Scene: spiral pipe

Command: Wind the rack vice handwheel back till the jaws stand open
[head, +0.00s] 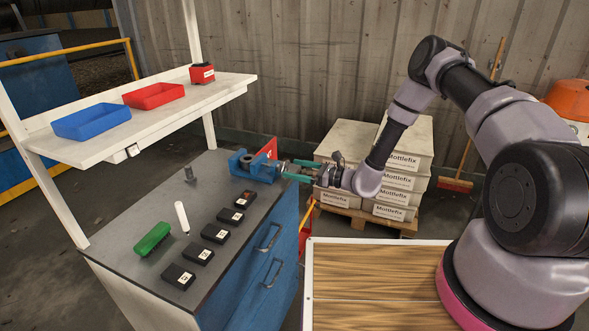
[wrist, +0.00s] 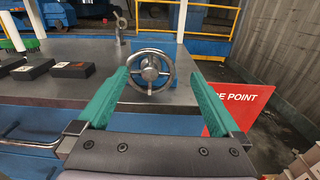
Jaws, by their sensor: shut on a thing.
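The blue rack vice (head: 262,172) sits at the far right corner of the dark grey bench top. Its round metal handwheel (wrist: 150,72), with spokes and a central hub, faces my wrist camera. My gripper (head: 288,169) reaches in from the right with green fingers. In the head view the fingers mostly hide the wheel. I cannot tell how far apart the vice jaws stand.
Several black boxes (head: 215,233), a green brush (head: 152,238) and a white cylinder (head: 182,217) lie on the bench (head: 130,205). A red sign (wrist: 228,104) stands close to the right finger. Stacked Mottlefix boxes (head: 345,145) are behind my gripper.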

